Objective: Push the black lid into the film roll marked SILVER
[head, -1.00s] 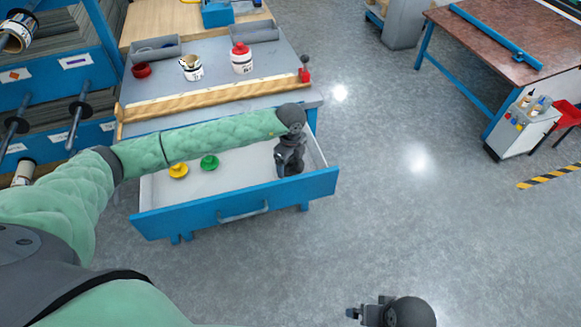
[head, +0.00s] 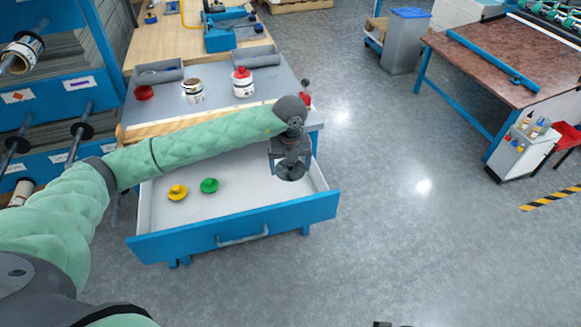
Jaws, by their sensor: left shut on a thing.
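My left gripper (head: 290,160) points down over the right end of the open drawer (head: 240,215). It is shut on the dark lid (head: 290,173), a round black disc just under the fingers. I cannot tell whether the lid touches the drawer floor. On the grey bench stand a white roll with an open top (head: 193,91) and a white roll with a red lid in it (head: 243,84). Their labels are too small to read, so I cannot tell which is marked SILVER. Only a dark sliver at the bottom edge may be my right gripper.
A yellow lid (head: 177,192) and a green lid (head: 209,185) lie in the drawer. A red lid (head: 144,92) sits at the bench's left. Grey bins (head: 256,57) stand behind the rolls.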

